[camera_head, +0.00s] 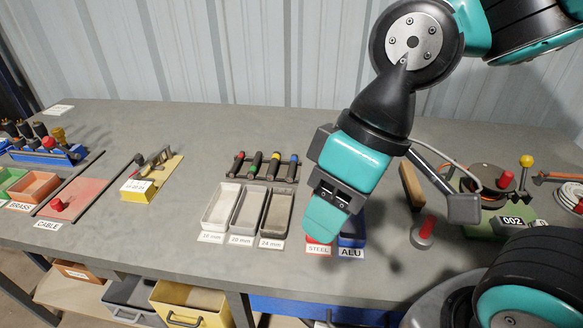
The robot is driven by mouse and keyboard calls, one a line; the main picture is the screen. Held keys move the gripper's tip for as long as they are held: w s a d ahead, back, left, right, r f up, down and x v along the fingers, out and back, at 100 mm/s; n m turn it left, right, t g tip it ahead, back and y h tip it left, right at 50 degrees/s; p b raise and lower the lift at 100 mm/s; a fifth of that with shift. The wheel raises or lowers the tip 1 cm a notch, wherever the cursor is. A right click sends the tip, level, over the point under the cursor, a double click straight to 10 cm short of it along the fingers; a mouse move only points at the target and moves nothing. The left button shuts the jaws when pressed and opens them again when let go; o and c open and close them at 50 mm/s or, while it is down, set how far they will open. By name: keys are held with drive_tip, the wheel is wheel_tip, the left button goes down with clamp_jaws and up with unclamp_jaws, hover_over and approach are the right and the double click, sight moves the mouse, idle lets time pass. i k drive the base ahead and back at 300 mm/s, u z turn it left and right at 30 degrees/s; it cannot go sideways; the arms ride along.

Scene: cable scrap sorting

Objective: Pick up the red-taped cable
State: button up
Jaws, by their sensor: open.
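Several short dark cables lie side by side in a dark rack (262,177) behind the three long bins, each with a coloured band. The red-taped cable (237,162) is the leftmost one, left of those with green, yellow and blue bands. My gripper (323,218) hangs in front and to the right of the rack, over the bins marked STEEL and ALU. It is open and I see nothing in it. It is apart from the red-taped cable, and it partly hides the STEEL and ALU bins.
Three long bins (248,209) marked 16, 20 and 24 mm stand in front of the rack. The ALU bin (352,239) is right of them. A yellow block (140,191) and a red mat (85,192) lie left. Bare grey table (190,140) stretches behind the rack.

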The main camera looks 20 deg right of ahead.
sight(239, 158)
drive_tip(key=u, duration=2.4)
drive_tip(key=i, duration=1.75)
drive_tip(key=z, duration=3.75)
drive_tip(key=i, duration=0.5)
drive_tip(key=z, duration=0.05)
